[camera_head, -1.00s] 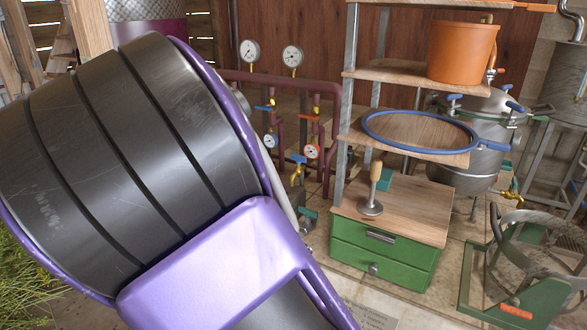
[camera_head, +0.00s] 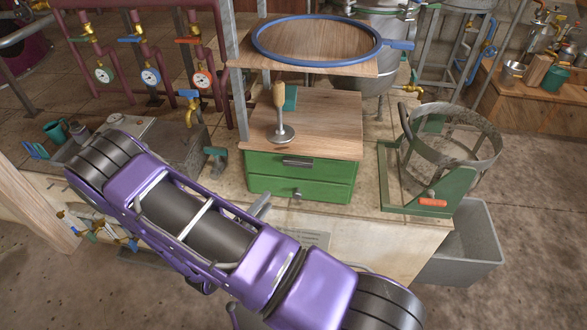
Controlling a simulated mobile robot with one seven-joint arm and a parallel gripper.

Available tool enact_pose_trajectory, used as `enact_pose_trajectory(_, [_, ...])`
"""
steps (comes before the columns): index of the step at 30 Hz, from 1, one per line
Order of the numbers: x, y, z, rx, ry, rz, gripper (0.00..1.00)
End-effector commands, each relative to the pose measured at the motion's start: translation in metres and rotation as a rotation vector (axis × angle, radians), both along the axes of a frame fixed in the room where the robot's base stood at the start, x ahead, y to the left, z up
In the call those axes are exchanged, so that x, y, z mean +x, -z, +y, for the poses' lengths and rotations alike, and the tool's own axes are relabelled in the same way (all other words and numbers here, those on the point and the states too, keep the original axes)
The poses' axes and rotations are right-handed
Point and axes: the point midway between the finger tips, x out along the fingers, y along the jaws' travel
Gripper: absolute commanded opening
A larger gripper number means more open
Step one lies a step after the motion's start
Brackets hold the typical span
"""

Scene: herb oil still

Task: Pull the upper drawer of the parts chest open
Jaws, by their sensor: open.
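The parts chest (camera_head: 345,135) is a green two-drawer chest with a wooden top, standing on the bench right of centre. Its upper drawer (camera_head: 262,164) has a flat grey metal handle (camera_head: 298,162) and looks shut. The lower drawer (camera_head: 262,187) has a small round knob (camera_head: 297,195) and also looks shut. My purple and black arm crosses the picture from the left down to the bottom right, in front of and below the chest. I cannot make out my gripper's jaws in this view.
A green stand with a metal hoop (camera_head: 415,192) is close on the right; valves and gauges (camera_head: 151,76) are at left. The bench strip before the chest is narrow.

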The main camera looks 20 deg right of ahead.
Motion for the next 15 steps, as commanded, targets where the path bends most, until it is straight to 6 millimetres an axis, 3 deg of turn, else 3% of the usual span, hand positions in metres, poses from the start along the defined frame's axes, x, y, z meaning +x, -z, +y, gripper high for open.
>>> enact_pose_trajectory(15, [0.061, 0.0, -0.094, 0.002, 0.006, -0.005, 0.48])
